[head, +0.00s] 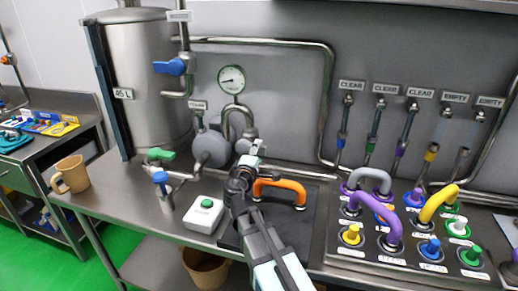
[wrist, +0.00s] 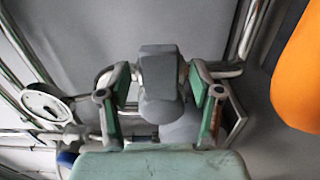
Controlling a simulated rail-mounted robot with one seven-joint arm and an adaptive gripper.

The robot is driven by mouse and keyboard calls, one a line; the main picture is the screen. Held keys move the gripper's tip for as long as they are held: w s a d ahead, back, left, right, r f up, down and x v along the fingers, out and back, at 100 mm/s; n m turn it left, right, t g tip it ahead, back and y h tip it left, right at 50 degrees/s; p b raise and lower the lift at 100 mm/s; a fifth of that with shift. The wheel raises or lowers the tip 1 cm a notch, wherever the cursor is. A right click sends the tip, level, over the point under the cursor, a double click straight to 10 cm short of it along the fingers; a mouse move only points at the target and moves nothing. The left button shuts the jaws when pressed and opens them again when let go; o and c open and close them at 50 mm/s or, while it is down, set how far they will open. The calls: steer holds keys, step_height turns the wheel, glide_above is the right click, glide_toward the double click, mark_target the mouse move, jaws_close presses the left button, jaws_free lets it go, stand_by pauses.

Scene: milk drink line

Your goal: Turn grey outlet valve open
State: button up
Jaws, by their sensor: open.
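My gripper (head: 254,156) is at the pump's pipework at the back of the bench, above the left end of the orange handle. In the wrist view my gripper (wrist: 160,82) is open, with one green-padded finger on each side of a dark grey block (wrist: 160,64). The block appears to be the grey outlet valve's handle, with a rounded grey body (wrist: 160,108) below it. Gaps show between the block and both fingers. In the head view the grey valve is largely hidden by my gripper, so its angle cannot be told there.
The orange handle (head: 280,184) is close on the right and shows large in the wrist view (wrist: 300,75). The grey pump (head: 210,148), gauge (head: 231,79) and bent pipe crowd the left and back. A white green-button box (head: 204,214) and dark mat (head: 312,225) lie in front.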

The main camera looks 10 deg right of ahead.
steer(key=shift+x, duration=0.95)
jaws_close()
